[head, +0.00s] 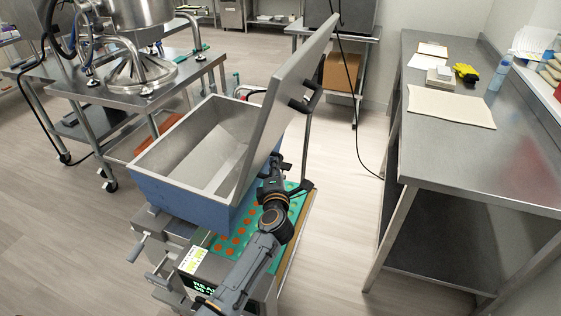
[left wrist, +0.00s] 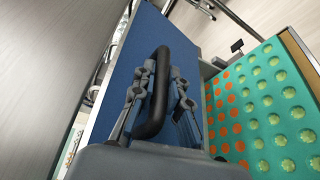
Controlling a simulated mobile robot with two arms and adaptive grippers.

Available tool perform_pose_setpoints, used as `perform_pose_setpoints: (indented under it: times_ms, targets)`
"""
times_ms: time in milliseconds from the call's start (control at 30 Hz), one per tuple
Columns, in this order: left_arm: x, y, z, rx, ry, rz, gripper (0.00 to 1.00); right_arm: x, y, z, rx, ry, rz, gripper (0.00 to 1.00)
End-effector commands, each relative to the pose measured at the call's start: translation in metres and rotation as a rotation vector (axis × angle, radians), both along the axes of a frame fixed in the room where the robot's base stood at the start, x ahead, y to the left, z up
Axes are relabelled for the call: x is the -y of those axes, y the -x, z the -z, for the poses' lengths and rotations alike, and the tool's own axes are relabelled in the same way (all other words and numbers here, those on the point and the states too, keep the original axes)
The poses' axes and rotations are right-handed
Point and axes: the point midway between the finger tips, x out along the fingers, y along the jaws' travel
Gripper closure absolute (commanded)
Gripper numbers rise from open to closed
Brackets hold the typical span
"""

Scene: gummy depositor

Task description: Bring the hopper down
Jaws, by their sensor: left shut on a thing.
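The hopper (head: 165,190) is a blue-walled metal box with a pale, empty-looking inside, on the depositor machine in the head view. Its wide grey lid (head: 278,100) stands steeply open on the right side, with a black handle (head: 307,97) near its edge. My left gripper (head: 274,165) is at the hopper's right side, below the lid. In the left wrist view its fingers (left wrist: 158,95) are closed around a black bar handle (left wrist: 160,75) on a blue wall (left wrist: 120,75). The grip is partly hidden in the head view. My right gripper does not show.
A teal mould tray (head: 232,238) with orange and yellow-green gummies lies under the hopper and my left arm. A steel table (head: 455,150) stands to the right and another (head: 100,85) with a kettle at the back left. Open floor (head: 345,210) lies between machine and right table.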

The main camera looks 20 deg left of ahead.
Motion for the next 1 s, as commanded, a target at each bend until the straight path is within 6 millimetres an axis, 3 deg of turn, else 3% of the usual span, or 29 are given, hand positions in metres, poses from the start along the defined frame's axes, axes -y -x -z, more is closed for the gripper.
perform_pose_setpoints:
  times_ms: [33,467,500,600,1000]
  targets:
    - [-0.01,-0.002,-0.017,0.017,0.004,-0.016,1.0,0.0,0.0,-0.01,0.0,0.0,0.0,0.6]
    - [-0.013,-0.002,-0.013,0.017,0.028,-0.016,1.0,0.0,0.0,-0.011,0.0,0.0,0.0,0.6]
    - [-0.013,-0.002,-0.013,0.017,0.028,-0.016,0.78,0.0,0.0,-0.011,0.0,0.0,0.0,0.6]
    - [-0.012,-0.002,-0.012,0.015,0.029,-0.014,0.63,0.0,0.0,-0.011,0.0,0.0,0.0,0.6]
    - [-0.005,0.009,-0.007,0.008,0.033,-0.008,0.63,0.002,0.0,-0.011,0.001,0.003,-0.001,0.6]
